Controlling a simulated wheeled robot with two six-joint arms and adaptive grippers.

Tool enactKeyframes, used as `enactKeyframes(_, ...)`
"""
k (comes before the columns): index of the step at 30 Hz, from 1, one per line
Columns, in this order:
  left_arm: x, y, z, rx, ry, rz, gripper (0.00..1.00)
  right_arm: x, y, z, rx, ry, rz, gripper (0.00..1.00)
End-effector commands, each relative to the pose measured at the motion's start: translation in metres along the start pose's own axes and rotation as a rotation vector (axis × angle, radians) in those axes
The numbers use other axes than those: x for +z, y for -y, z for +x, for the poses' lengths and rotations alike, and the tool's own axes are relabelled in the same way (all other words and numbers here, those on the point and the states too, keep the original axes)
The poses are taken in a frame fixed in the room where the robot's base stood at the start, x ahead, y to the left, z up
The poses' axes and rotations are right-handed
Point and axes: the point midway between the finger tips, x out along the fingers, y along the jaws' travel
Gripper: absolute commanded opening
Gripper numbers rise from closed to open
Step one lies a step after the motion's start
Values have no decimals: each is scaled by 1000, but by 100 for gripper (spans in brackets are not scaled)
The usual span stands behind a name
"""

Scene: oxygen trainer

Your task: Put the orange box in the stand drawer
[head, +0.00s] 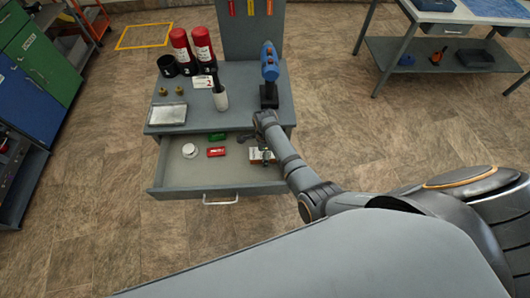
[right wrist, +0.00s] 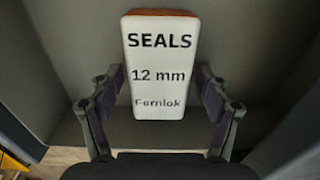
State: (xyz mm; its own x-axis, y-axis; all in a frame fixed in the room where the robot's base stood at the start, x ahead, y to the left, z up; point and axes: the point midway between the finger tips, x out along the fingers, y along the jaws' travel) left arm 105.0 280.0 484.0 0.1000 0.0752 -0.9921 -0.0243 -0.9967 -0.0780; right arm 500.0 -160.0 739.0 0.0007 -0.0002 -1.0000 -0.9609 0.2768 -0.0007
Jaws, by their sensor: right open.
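The orange box (right wrist: 162,65) shows in the right wrist view with a white label reading "SEALS 12 mm Fernlok" and an orange top edge. In the head view the box (head: 257,156) is at the right end of the open stand drawer (head: 225,180), partly hidden by my right arm. My right gripper (right wrist: 158,90) is open, with one finger on each side of the box. In the head view my right gripper (head: 264,150) is over the drawer's right part, its fingers hard to make out. My left gripper is not in view.
A red item (head: 216,152), a green item (head: 217,137) and a white round item (head: 190,150) lie in the drawer. The drawer's front middle is clear.

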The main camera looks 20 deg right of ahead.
Motion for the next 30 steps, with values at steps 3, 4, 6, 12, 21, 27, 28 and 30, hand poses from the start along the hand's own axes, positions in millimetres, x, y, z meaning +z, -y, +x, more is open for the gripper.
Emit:
enactKeyframes(3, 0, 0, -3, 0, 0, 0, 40, 0, 1, -9, -2, 1, 0, 77)
enactKeyframes(4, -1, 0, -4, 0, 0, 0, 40, 0, 1, -13, -3, 1, 0, 77)
enactKeyframes(6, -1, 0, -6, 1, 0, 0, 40, 1, 1, -28, -4, 1, 1, 77)
enactKeyframes(12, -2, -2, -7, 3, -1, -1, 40, 1, 1, -77, -4, 3, 0, 77)
enactKeyframes(21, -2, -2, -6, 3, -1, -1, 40, 0, 1, -121, -2, 0, 0, 77)
enactKeyframes(27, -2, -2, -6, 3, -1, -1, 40, 0, 0, -124, 0, 0, 0, 77)
enactKeyframes(28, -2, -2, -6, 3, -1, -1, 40, 0, 0, -124, 0, 0, 0, 77)
enactKeyframes(30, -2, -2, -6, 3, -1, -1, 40, 0, 0, -124, 0, 0, 0, 77)
